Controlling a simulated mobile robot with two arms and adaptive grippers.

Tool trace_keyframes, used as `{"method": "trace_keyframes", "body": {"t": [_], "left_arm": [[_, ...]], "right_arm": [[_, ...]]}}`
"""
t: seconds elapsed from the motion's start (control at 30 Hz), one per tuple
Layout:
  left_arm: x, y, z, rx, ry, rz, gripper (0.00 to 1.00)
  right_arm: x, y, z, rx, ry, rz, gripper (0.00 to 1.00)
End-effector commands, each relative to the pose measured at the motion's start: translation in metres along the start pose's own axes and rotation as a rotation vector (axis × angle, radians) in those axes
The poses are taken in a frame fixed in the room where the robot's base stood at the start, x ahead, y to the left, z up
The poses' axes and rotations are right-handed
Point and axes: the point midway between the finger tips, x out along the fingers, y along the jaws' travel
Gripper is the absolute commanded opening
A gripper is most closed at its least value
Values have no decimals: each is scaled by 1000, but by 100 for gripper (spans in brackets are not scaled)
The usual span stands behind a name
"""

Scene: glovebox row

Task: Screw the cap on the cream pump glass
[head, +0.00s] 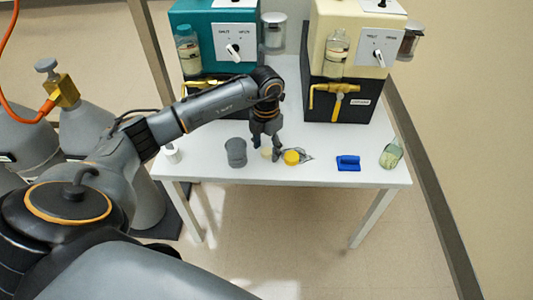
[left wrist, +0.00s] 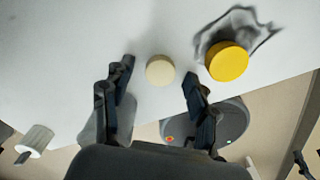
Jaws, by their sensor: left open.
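The cream pump (head: 350,35) stands at the back right of the white table, with a clear glass (head: 337,52) on its front and a darker glass (head: 410,42) at its right side. A small round cream cap (head: 266,152) lies on the table. My left gripper (head: 267,146) is over it, pointing down. In the left wrist view the cream cap (left wrist: 160,70) shows between the two open fingertips, and I see no finger touching it. A yellow round cap (head: 291,157) sits just right of it on a crumpled grey thing (head: 305,155).
A teal pump (head: 215,40) stands at the back left with glasses of its own. A grey cup (head: 236,152) is left of my gripper. A blue block (head: 348,162) and a tilted glass bottle (head: 391,154) are at the right.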

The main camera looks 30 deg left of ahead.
Motion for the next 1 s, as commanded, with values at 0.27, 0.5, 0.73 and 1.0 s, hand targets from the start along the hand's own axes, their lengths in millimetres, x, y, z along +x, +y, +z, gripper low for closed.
{"method": "trace_keyframes", "body": {"t": [0.27, 0.5, 0.73, 1.0], "left_arm": [[1, 0, 0, 0, -2, 1, 59], [1, 0, 0, 0, -2, 1, 28], [1, 0, 0, -1, -1, 1, 22], [-4, 0, 0, -1, -2, 1, 22]], "right_arm": [[0, 0, 0, 0, 0, 0, 73], [0, 0, 0, 0, 0, 0, 73], [0, 0, 0, 0, 0, 0, 73], [-1, 0, -1, 0, 0, 0, 73]]}}
